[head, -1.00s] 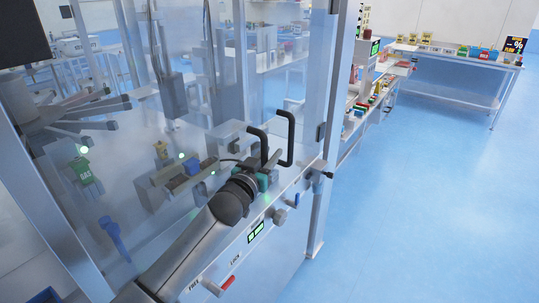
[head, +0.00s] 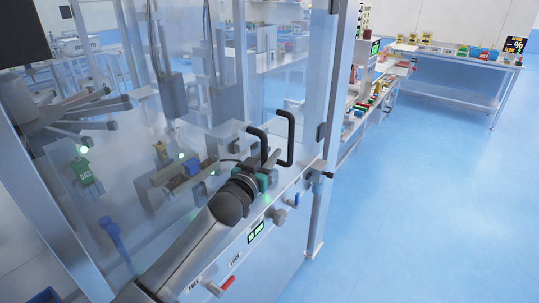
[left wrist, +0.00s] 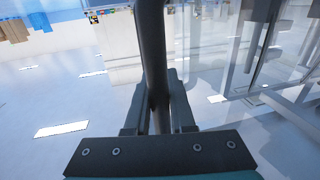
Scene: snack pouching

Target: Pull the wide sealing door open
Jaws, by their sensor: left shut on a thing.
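The wide sealing door is a clear panel (head: 215,90) in a metal frame, and it looks closed. Two dark bar shapes show at it, a black handle (head: 290,135) and a similar bar (head: 258,143) to its left; one may be a reflection. My left gripper (head: 274,161) is at the handle's lower end. In the left wrist view the black handle bar (left wrist: 151,50) runs upright between the two fingers of my left gripper (left wrist: 159,92), which are shut on it. My right gripper is not in view.
A frame post (head: 322,190) stands right of the handle. Blue floor (head: 440,200) is open to the right, with a table (head: 460,62) at the back.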

